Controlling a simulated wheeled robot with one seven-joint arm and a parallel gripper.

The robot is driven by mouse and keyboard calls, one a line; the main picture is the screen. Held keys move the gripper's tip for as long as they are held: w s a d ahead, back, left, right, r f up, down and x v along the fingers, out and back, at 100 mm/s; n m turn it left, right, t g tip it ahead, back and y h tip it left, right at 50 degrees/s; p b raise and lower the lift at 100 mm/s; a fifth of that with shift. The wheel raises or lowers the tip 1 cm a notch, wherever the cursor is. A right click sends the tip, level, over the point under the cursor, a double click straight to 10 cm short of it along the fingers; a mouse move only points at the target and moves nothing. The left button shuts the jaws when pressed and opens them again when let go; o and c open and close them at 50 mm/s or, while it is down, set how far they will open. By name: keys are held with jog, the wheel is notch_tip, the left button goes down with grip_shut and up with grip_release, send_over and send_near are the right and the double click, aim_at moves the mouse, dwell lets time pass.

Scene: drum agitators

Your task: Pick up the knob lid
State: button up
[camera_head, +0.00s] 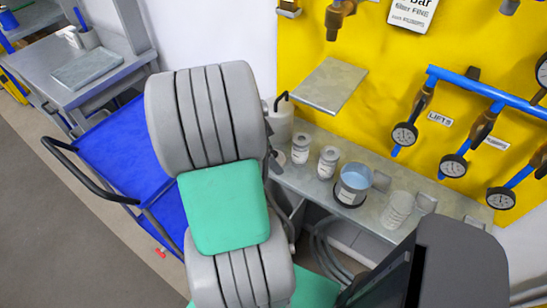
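I cannot clearly pick out a knob lid. On the grey metal shelf (283,173) stands a container with a blue, round top (353,184) and a dark ring at its base; whether the blue is a lid or its contents I cannot tell. A small, pale grey-blue round piece (382,180) shows just right of it; what it is I cannot tell. My grey and green arm (222,205) fills the middle of the view, left of the shelf. My gripper's fingers do not show.
Two small labelled jars (301,148) (328,161) and a whitish ribbed cup (398,209) share the shelf. A metal plate (329,85) juts out above it. Gauges (405,134) and blue pipes (465,85) are on the yellow wall panel. A blue cart (125,150) stands left.

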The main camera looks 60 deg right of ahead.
jog(key=shift+s+d+f, duration=0.1)
jog(key=shift+d+f, duration=0.05)
jog(key=shift+f, duration=0.25)
jog(key=shift+c, duration=0.6)
jog(key=c, duration=1.3)
jog(key=shift+r, duration=0.1)
